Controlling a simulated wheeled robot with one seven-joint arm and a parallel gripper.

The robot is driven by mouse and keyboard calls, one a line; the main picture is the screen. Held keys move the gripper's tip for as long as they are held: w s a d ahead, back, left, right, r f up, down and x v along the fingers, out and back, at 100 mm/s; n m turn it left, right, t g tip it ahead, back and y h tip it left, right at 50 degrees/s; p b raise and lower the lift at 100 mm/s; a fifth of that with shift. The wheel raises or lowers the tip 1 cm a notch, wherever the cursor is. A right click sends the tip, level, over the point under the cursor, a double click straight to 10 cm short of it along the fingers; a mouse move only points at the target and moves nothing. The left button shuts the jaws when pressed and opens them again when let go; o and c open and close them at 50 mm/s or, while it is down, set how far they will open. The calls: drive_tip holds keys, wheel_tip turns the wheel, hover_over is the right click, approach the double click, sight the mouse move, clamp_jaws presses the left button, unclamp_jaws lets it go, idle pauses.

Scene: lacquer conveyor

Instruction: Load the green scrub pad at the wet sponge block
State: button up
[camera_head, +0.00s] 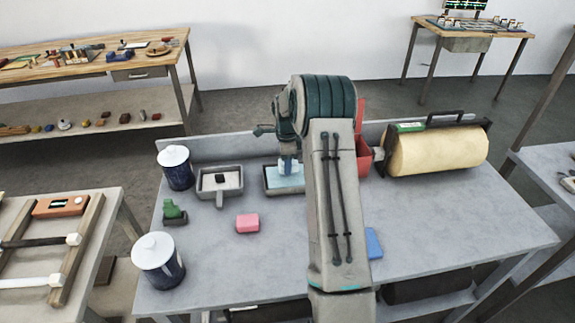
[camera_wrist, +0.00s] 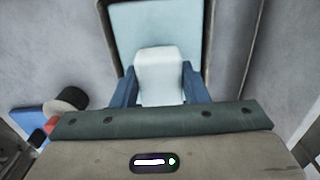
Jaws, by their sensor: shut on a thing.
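My gripper (camera_head: 289,168) is over the grey tray (camera_head: 268,190) holding the pale blue wet sponge block (camera_head: 290,185). In the wrist view its blue fingers (camera_wrist: 160,88) are shut on a pale, whitish block (camera_wrist: 160,68). The sponge's pale blue surface (camera_wrist: 155,25) lies beyond and beneath it; whether the two touch I cannot tell. My arm hides part of the sponge tray's right side.
Two lidded dark pots (camera_head: 176,170) (camera_head: 160,262) are at the left. A pink block (camera_head: 248,223), blue block (camera_head: 374,243), red bin (camera_head: 363,155) and cream roll (camera_head: 437,151) also lie here. The front right is clear.

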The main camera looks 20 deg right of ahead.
drive_tip(key=shift+r+p, duration=0.95)
drive_tip(key=shift+r, duration=1.2)
drive_tip(key=shift+f, duration=0.1)
